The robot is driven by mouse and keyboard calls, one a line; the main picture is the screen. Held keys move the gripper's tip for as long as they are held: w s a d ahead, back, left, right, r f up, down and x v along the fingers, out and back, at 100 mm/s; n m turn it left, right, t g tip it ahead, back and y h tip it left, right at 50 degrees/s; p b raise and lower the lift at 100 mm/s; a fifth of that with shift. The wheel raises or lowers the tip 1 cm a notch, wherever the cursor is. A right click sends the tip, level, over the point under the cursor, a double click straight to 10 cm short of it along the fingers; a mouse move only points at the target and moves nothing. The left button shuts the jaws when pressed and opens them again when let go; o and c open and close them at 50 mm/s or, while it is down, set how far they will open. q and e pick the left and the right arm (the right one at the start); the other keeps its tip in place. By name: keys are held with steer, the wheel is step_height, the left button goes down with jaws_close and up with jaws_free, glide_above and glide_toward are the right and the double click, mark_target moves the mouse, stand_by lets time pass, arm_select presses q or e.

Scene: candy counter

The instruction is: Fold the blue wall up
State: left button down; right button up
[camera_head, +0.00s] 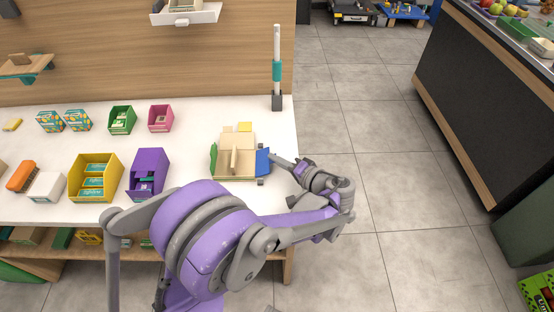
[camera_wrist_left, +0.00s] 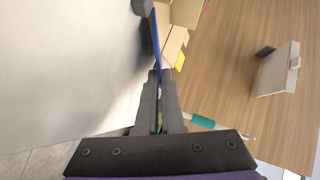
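A beige tray-like box (camera_head: 228,172) with a low divider lies on the white counter near its right end. A green wall (camera_head: 213,155) stands out on its left side. The blue wall (camera_head: 263,163) is on its right side, leaning outward. My left gripper (camera_head: 277,161) reaches in from the right, its tips close beside the blue wall. In the left wrist view the blue wall (camera_wrist_left: 156,40) runs up from the fingertips. The fingers (camera_wrist_left: 159,78) are close together with a narrow gap; whether they touch the wall is unclear. My right gripper is out of view.
A purple bin (camera_head: 148,170), a yellow bin (camera_head: 98,174) and smaller green (camera_head: 122,119) and pink (camera_head: 160,117) bins stand to the left. A post with a teal band (camera_head: 277,70) stands at the back right corner.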

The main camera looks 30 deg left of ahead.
mark_target(268, 162)
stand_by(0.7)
arm_select(q)
steer(key=shift+s+a+r+n+h+p, duration=0.1)
steer(key=shift+a+r+n+h+p, duration=0.15)
steer(key=shift+r+h+p, duration=0.4)
steer(key=n+h+p, duration=0.1)
steer(key=p, duration=0.1)
steer(key=a+r+n+h+p, duration=0.1)
steer(key=shift+s+r+t+p, duration=0.25)
steer(key=shift+s+t+p, duration=0.1)
steer(key=shift+t+p, duration=0.05)
steer(key=shift+s+a+r+n+t+h+p, duration=0.2)
steer(key=shift+a+r+n+t+h+p, duration=0.15)
steer(key=shift+h+p, duration=0.3)
steer(key=shift+s+a+r+n+t+h+p, duration=0.15)
steer(key=shift+s+a+n+t+h+p, duration=0.15)
steer(key=shift+a+h+p, duration=0.2)
steer(key=shift+s+a+r+n+t+h+p, duration=0.1)
steer(key=shift+s+a+n+t+h+p, duration=0.1)
steer(key=shift+a+n+h+p, duration=0.3)
steer(key=shift+s+a+n+t+h, duration=0.25)
steer(key=shift+a+n+t+h, duration=0.05)
steer(key=shift+h, duration=0.35)
steer(key=shift+s+a+n+t+h, duration=0.2)
steer(key=shift+a+n+t+h, duration=0.1)
steer(key=shift+h, duration=0.35)
steer(key=c, duration=1.3)
jaws_free()
